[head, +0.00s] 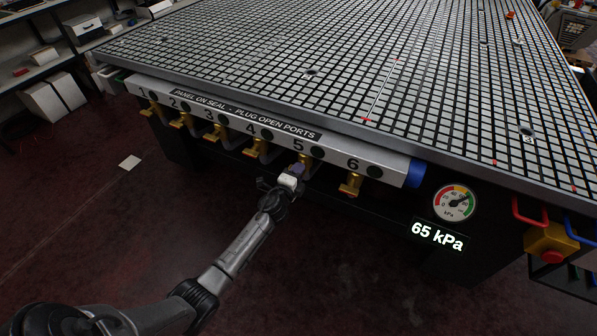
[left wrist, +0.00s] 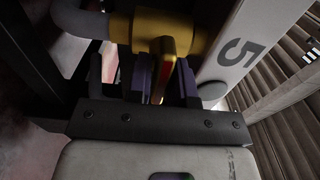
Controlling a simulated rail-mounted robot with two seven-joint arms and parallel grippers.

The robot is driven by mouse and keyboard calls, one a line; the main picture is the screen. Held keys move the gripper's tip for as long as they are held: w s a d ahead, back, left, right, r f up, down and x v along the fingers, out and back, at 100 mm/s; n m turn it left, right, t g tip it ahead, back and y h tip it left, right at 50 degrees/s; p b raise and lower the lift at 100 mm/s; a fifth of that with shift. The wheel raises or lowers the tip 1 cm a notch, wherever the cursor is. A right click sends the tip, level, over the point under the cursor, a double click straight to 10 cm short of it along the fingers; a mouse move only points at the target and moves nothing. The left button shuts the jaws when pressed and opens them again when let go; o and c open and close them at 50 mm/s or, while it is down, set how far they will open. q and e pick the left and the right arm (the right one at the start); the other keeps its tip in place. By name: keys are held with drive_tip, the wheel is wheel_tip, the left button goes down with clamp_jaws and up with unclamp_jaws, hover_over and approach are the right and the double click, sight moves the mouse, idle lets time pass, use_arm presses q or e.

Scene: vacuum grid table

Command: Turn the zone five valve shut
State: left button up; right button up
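The zone five valve sits under the number 5 on the grey manifold (head: 330,154) along the table's front edge. Its gold handle (left wrist: 163,66) shows in the left wrist view, between the two dark, purple-padded fingers of my left gripper (left wrist: 164,82). The fingers are close together on both sides of the handle and look closed on it. In the head view my left gripper (head: 297,172) reaches up to valve 5 from below and hides most of its handle. My right gripper is in neither view.
Gold valve handles for the other zones stand alongside, the zone six handle (head: 350,185) to the right and the zone four handle (head: 256,151) to the left. A round gauge (head: 454,203) hangs above a display (head: 438,236) reading 65 kPa. The floor below is open.

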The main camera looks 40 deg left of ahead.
use_arm(q)
drive_tip(key=o, duration=0.3)
drive_tip(key=p+v, duration=0.3)
drive_tip(key=v, duration=1.1)
drive_tip(key=shift+w, duration=0.1)
idle(0.4)
